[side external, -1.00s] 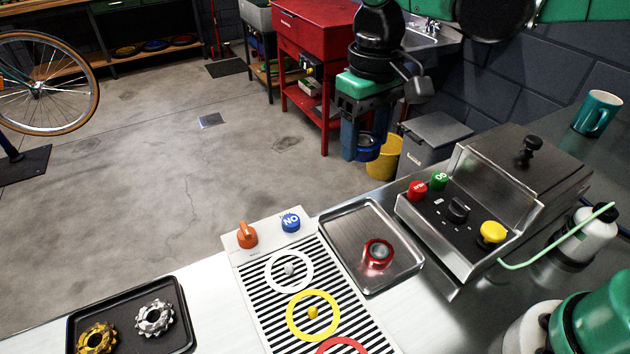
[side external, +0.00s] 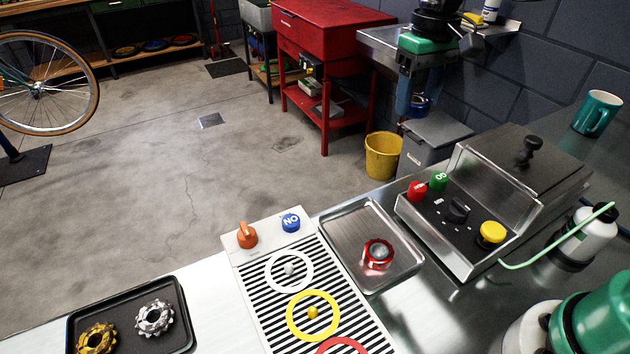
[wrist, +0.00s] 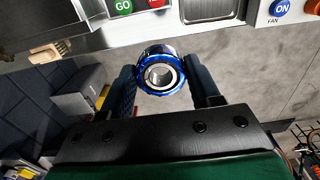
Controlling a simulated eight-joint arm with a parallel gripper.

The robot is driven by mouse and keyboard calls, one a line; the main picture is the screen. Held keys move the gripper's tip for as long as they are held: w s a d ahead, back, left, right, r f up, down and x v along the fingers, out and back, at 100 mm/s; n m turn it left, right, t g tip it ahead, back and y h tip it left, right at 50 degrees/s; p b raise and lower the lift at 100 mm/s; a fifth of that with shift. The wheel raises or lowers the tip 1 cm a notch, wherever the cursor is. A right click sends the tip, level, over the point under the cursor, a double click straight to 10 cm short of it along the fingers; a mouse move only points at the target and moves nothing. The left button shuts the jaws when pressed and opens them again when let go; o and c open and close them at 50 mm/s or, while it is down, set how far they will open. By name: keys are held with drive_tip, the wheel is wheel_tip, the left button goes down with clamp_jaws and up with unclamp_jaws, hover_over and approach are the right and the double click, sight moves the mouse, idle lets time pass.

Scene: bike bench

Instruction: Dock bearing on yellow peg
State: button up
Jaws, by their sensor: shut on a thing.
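My gripper (side external: 416,106) is shut on a blue-rimmed bearing (wrist: 160,76). In the wrist view the bearing sits between the two fingertips, its ring and open centre facing the camera. In the side view it is mostly hidden by the fingers, high above and behind the bench. The yellow peg (side external: 312,312) stands bare inside a yellow ring (side external: 291,322) on the striped plate (side external: 248,290), well below and left of my gripper. A red-rimmed bearing (side external: 378,254) sits in the metal tray (side external: 345,222).
A white ring with a grey peg (side external: 289,270) and a partly visible red ring (side external: 341,346) flank the yellow one. An orange knob (side external: 247,235) and blue button (side external: 290,222) edge the plate. The metal control box (side external: 480,215) stands right of the tray. A black tray (side external: 130,318) holds cogs.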

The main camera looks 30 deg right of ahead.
drive_tip(key=n, duration=0.5)
hover_over(315, 311)
wheel_tip(315, 311, down, 6)
drive_tip(key=shift+w, duration=0.15)
drive_tip(key=shift+f, duration=2.9)
drive_tip(key=shift+f, duration=0.6)
drive_tip(key=o, duration=1)
